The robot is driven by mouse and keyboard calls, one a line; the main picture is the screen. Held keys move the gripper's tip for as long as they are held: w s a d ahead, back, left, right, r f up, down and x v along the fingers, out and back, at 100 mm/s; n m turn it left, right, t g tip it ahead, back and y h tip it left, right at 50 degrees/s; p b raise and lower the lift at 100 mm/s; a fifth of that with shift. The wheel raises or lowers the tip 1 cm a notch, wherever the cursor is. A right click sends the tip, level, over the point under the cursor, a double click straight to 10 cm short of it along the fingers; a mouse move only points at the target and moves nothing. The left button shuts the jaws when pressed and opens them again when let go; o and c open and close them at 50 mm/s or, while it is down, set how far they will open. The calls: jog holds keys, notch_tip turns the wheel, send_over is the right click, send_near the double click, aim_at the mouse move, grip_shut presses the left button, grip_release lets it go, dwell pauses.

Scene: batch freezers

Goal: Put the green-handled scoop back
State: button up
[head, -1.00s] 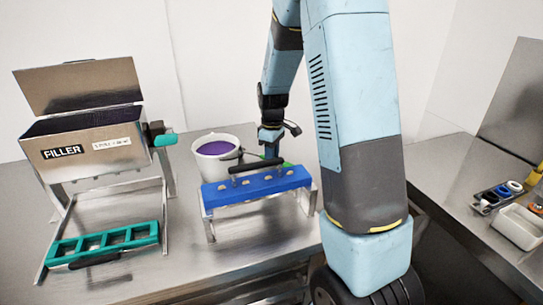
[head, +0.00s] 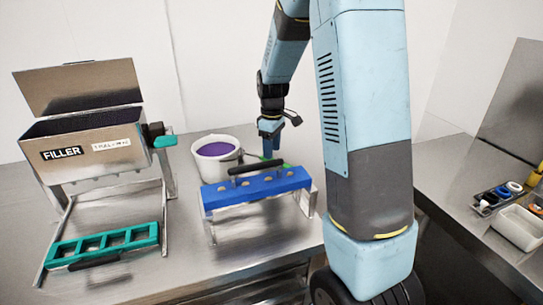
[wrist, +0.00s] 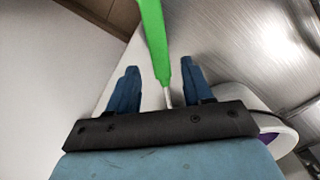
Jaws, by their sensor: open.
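The green-handled scoop shows in the wrist view as a long green handle (wrist: 155,40) running from the top edge down to a thin pale shaft between my fingers. Its scoop end is not clear to me. In the head view only slivers of green (head: 286,165) show behind the blue stand. My gripper (wrist: 160,74) has its two blue fingers apart, one on each side of the handle, with gaps visible. In the head view my gripper (head: 268,150) points down just right of the white bucket (head: 231,166), which holds something purple.
A steel filler (head: 85,150) with a teal frame (head: 103,244) below stands left. A side counter at right holds a dark tray (head: 497,197) and a white bin (head: 520,227).

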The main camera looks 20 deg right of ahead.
notch_tip(320, 180, up, 8)
jog(key=s+a+r+m+t, duration=0.2)
jog(key=s+r+m+t, duration=0.15)
jog(key=s+r, duration=0.85)
jog(key=s+a+m+t, duration=0.1)
jog(key=s+m, duration=0.4)
jog(key=s, duration=1.1)
jog(key=shift+s+f+t, duration=0.2)
jog(key=shift+f+t, duration=0.25)
jog(key=shift+t, duration=0.1)
jog(key=shift+m, duration=0.25)
jog(key=shift+c, duration=0.3)
